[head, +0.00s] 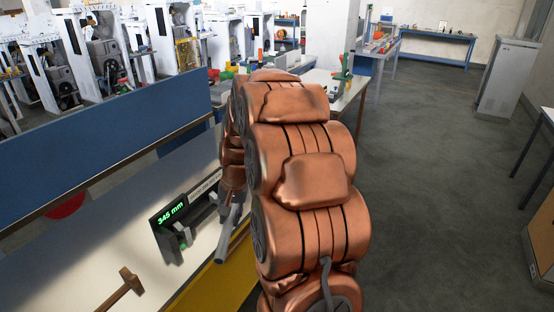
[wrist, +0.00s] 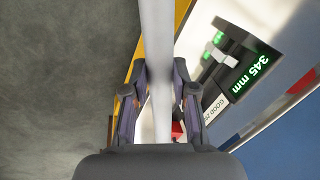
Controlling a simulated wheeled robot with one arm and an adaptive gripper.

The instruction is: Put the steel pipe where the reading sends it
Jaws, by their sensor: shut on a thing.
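The steel pipe (head: 228,236) is a grey rod at the bench's right edge in the head view, beside the gauge. In the wrist view the pipe (wrist: 157,45) runs lengthwise between the two fingers of my gripper (wrist: 159,68), which is shut on it. In the head view my gripper (head: 230,203) is small and partly hidden by my copper arm. The black gauge (head: 168,236) shows a green reading, "345 mm"; the same reading display (wrist: 250,74) shows in the wrist view. A white label (wrist: 215,106) beside it starts with "GOOD"; the rest is unclear.
A wooden hammer (head: 123,291) lies on the pale bench (head: 60,270), left of the gauge. A blue panel (head: 110,125) runs behind it. A red round thing (head: 66,205) shows below the panel. Grey floor (head: 430,150) on the right is open.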

